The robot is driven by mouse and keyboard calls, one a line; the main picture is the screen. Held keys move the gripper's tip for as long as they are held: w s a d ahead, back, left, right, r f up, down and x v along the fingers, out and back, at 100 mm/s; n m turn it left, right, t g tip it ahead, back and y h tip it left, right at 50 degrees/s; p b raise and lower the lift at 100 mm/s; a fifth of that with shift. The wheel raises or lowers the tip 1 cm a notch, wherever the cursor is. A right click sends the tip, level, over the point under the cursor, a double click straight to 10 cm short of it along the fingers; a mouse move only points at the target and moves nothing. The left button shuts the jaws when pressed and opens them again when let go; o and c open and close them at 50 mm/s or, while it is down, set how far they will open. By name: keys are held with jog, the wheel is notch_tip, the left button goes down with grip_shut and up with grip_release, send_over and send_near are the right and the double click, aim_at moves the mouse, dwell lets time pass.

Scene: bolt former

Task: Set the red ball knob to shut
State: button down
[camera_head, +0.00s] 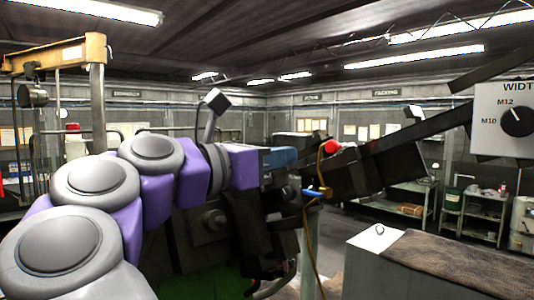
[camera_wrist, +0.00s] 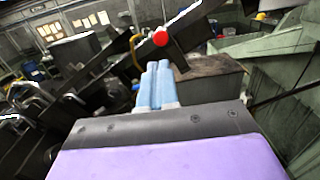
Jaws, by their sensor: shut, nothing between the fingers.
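The red ball knob (camera_head: 331,146) sits just right of my gripper (camera_head: 294,158) in the head view, in front of dark machine bars. In the wrist view the red ball knob (camera_wrist: 160,38) appears just beyond the fingertips of my gripper (camera_wrist: 158,66), on a dark lever or bar. The light blue fingers are together with nothing between them. A small gap shows between fingertips and ball in both views; I cannot tell its depth. The knob's lever is hard to make out against the dark machine.
A blue valve handle (camera_head: 316,192) and a thin orange hose (camera_head: 318,232) hang below the knob. A dark slanted bar (camera_head: 420,135) rises to the right. A dial panel (camera_head: 505,120) marked M10 and M12 stands far right. A grey box (camera_head: 376,270) is at lower right.

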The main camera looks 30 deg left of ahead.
aim_at(329, 149)
jog(key=p+x, duration=0.1)
jog(key=x, duration=0.8)
jog(key=shift+w+p, duration=0.1)
jog(key=shift+p, duration=0.3)
jog(key=shift+w+d, duration=0.1)
jog(key=shift+b+x, duration=0.3)
jog(key=shift+x, duration=1.25)
jog(key=shift+w, duration=0.15)
jog(key=shift+r, duration=0.1)
